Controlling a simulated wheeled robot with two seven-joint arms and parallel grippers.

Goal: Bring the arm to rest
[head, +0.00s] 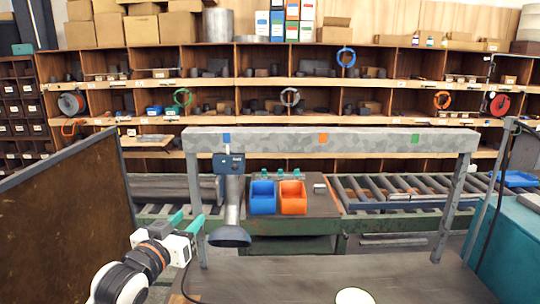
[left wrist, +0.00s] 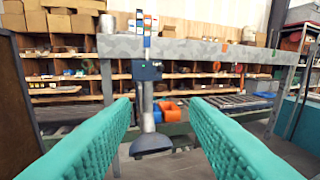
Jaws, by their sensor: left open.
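The grey flanged pipe (head: 231,200) hangs upright below a blue device (head: 229,163) at the left part of the grey beam. Its wide dark flange (head: 230,237) is at the lower end. My left gripper (head: 187,222), with teal fingers, is to the left of the pipe and apart from it. In the left wrist view the two teal fingers are spread wide with nothing held between them. The pipe (left wrist: 148,112) shows beyond the gap between them, with its flange (left wrist: 151,145) below. My right gripper is not in view.
The grey beam (head: 370,139) stands on legs and carries blue, orange and green marks. A brown panel (head: 65,235) is at the left. Blue (head: 262,198) and orange (head: 293,198) bins sit behind the beam. A roller conveyor (head: 400,190) and full shelves lie further back. A dark tabletop (head: 290,280) is in front.

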